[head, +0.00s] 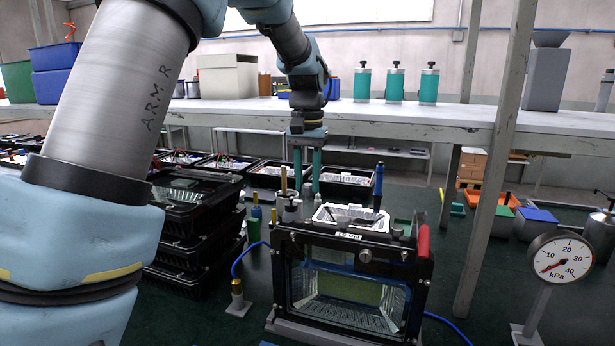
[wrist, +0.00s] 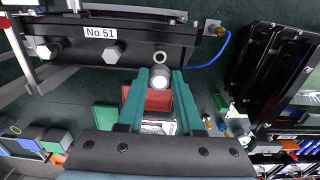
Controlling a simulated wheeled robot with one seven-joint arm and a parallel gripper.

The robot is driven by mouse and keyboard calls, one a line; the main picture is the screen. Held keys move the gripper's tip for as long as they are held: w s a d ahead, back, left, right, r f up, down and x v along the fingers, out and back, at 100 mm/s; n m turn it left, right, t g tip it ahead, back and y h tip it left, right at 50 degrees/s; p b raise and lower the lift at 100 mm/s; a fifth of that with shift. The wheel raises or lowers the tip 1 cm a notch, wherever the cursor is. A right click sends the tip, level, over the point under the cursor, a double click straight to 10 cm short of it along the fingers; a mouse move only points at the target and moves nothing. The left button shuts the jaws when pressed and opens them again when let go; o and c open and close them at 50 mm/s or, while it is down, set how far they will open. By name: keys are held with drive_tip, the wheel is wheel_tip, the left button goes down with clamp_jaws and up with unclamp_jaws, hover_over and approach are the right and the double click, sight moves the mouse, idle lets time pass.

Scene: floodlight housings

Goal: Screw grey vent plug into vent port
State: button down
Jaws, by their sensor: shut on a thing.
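My gripper (head: 307,185) is shut on the grey vent plug, and its two teal fingers point down behind the black floodlight housing (head: 283,270) in the head view. In the wrist view the grey plug (wrist: 158,72) sits between the fingertips (wrist: 160,74), its round end showing. The housing edge (wrist: 200,30), with a "No 51" label, lies across the top of the wrist view. A pale ring (wrist: 160,57), possibly the vent port, lies by that edge, just above the plug in the picture. I cannot tell whether plug and ring touch.
A pressure gauge (head: 560,257) on a stand is at the right. A blue-handled tool (head: 378,185) stands upright by the housing. A blue hose (head: 240,262) runs on the green surface. A white bench (head: 420,119) is behind.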

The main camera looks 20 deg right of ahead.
sight(307, 185)
drive_tip(key=shift+f+b, duration=0.8)
drive_tip(key=shift+f, duration=0.95)
drive_tip(key=shift+p, duration=0.6)
idle(0.3)
drive_tip(key=shift+f+b, duration=0.7)
drive_tip(key=shift+f, duration=0.75)
drive_tip(key=shift+c, duration=2.4)
unclamp_jaws()
wheel_tip(307, 185, up, 11)
drive_tip(key=shift+f+b, duration=0.1)
drive_tip(key=shift+b, duration=1.15)
